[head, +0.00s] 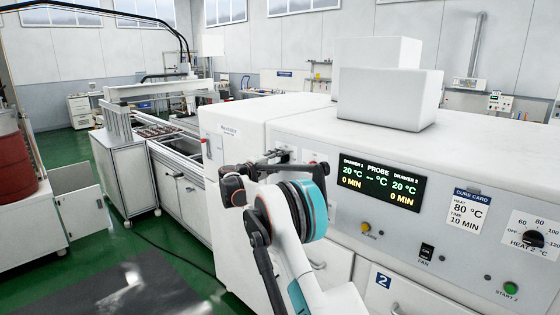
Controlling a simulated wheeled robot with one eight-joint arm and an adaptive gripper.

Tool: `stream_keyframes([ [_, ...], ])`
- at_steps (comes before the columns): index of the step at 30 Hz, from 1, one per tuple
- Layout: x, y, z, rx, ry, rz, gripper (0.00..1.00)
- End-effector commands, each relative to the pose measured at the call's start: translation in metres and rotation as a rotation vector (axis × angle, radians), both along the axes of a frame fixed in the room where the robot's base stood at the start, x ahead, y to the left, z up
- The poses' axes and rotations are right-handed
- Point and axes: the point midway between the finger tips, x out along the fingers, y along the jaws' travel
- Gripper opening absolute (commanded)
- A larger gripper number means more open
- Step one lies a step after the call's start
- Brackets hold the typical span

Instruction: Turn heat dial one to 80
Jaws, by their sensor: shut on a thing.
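My gripper (279,156) is at the left part of the oven's front panel, with its fingers closed at the panel face. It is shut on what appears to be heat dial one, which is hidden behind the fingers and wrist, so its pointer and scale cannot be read. The display (380,182) reads 20 °C and 0 MIN for both drawer 1 and drawer 2, with no number for the probe. The cure card (467,212) reads heat 80 °C, time 10 min.
The heat 2 dial (533,239), green start 2 button (511,288), fan switch (426,252) and amber alarm lamp (366,228) are on the panel to the right. White boxes (388,98) stand on top. A conveyor line (180,150) lies left; green floor is open between.

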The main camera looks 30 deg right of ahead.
Motion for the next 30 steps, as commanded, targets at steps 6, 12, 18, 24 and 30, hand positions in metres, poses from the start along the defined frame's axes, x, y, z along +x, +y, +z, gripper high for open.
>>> stream_keyframes([
  [6,0.000,0.000,-0.002,0.002,0.000,-0.001,0.11],
  [12,0.000,0.000,-0.001,0.002,0.001,-0.001,0.55],
  [18,0.000,0.000,-0.001,0.001,0.001,-0.001,0.55],
  [24,-0.002,0.006,0.000,0.001,0.001,0.000,0.55],
  [30,-0.012,0.035,0.000,0.001,0.001,0.002,0.55],
])
